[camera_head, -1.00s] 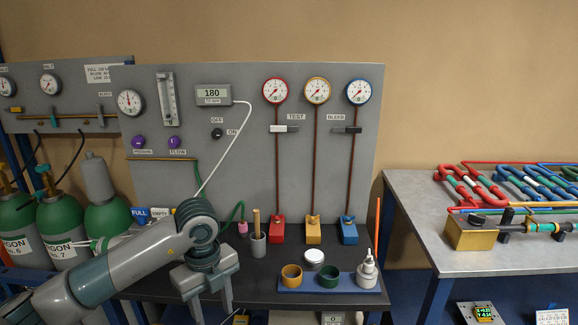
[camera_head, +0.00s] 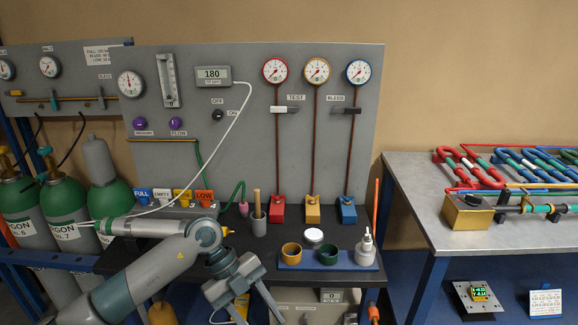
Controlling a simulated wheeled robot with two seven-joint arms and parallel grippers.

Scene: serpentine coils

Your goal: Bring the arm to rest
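My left arm (camera_head: 150,268) comes in from the lower left and bends at a grey joint. My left gripper (camera_head: 256,308) hangs in front of the bench's front edge, tilted, with its two fingers spread apart and nothing seen between them. The fingertips are at or below the bottom edge of the picture. My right gripper is out of view.
The dark bench (camera_head: 345,277) carries a blue tray (camera_head: 343,261) with cups and a white bottle (camera_head: 365,245). A wooden-handled tool stands in a grey cup (camera_head: 259,225). Green cylinders (camera_head: 64,222) stand left. A grey table (camera_head: 415,205) with coloured coils is right.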

